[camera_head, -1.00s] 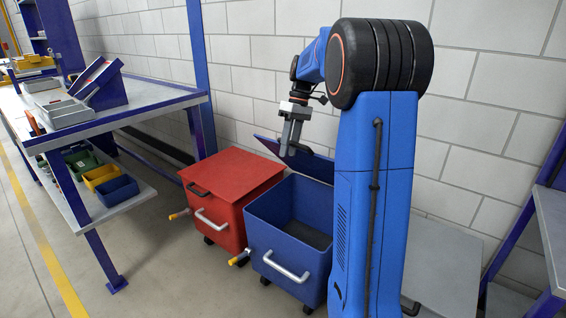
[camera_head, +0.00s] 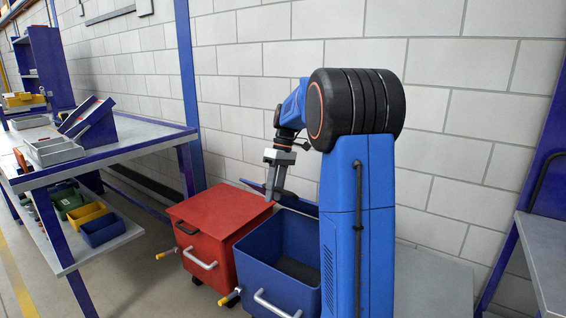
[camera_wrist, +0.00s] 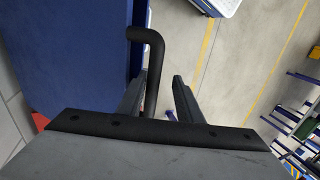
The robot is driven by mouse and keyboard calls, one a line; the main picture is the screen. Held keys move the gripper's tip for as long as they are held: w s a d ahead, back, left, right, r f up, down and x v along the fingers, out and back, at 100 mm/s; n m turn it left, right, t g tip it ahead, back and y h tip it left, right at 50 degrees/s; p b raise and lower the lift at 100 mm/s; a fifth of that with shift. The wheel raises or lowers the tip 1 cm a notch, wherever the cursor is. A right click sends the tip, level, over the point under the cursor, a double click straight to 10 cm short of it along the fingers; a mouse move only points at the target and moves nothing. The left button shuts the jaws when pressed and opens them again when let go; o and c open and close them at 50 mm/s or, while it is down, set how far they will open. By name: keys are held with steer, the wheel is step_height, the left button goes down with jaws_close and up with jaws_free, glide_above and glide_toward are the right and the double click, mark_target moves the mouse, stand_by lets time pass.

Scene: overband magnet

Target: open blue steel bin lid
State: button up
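The blue steel bin (camera_head: 263,247) stands open in the head view, its inside showing dark at the bottom. Its blue lid (camera_head: 302,207) is raised at the back of the bin, on the wall side, and looks almost edge-on. My gripper (camera_head: 270,197) points down at the lid, hiding part of it. In the wrist view the lid (camera_wrist: 75,50) fills the left, with a bent black handle (camera_wrist: 156,50) on it. The fingers of my gripper (camera_wrist: 160,76) are apart. The handle runs between them, nearer the left finger, with a gap to the right finger.
A red bin (camera_head: 207,236) with a closed lid stands close to the left of the blue bin. A workbench (camera_head: 130,150) with trays is farther left. The block wall (camera_head: 450,100) is behind. A grey surface (camera_head: 430,280) lies right of my column. A grey-topped table (camera_head: 545,250) is at the right edge.

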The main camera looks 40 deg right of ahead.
steer(key=w+d+f+v, duration=0.1)
steer(key=d+v, duration=0.2)
steer(key=v, duration=1.5)
steer(key=shift+w+d+r, duration=0.2)
steer(key=shift+d+r, duration=0.05)
steer(key=shift+r, duration=0.05)
stand_by(1.5)
steer(key=shift+c, duration=0.3)
